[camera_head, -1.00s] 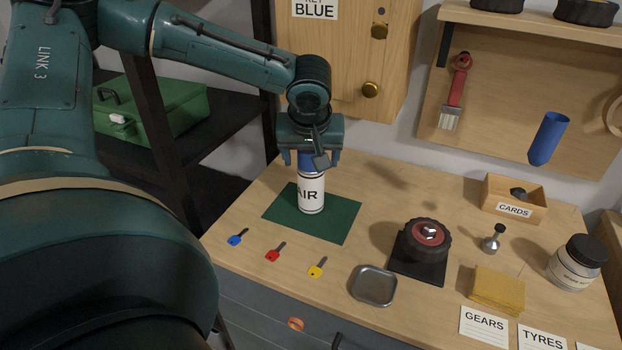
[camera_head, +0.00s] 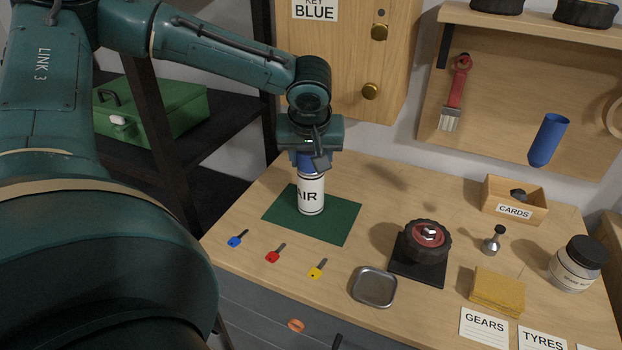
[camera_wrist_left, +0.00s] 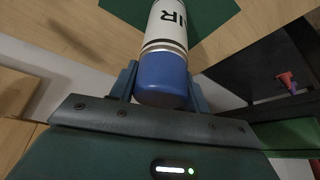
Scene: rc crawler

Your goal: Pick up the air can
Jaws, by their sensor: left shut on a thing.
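The air can (camera_head: 311,194) is white with a blue top and black letters. It stands upright on a green mat (camera_head: 338,222) on the workbench. My left gripper (camera_head: 309,160) is above it, pointing down, with its fingers shut on the blue top. In the left wrist view the can's blue cap (camera_wrist_left: 163,78) sits between the two fingers (camera_wrist_left: 160,88). The can's base still appears to rest on the mat. My right gripper is not in view.
Blue (camera_head: 238,237), red (camera_head: 275,253) and yellow (camera_head: 318,268) keys lie in front of the mat. A metal tray (camera_head: 373,286) and a wheel (camera_head: 427,240) on a black stand are to the right. A wooden board (camera_head: 345,60) stands behind.

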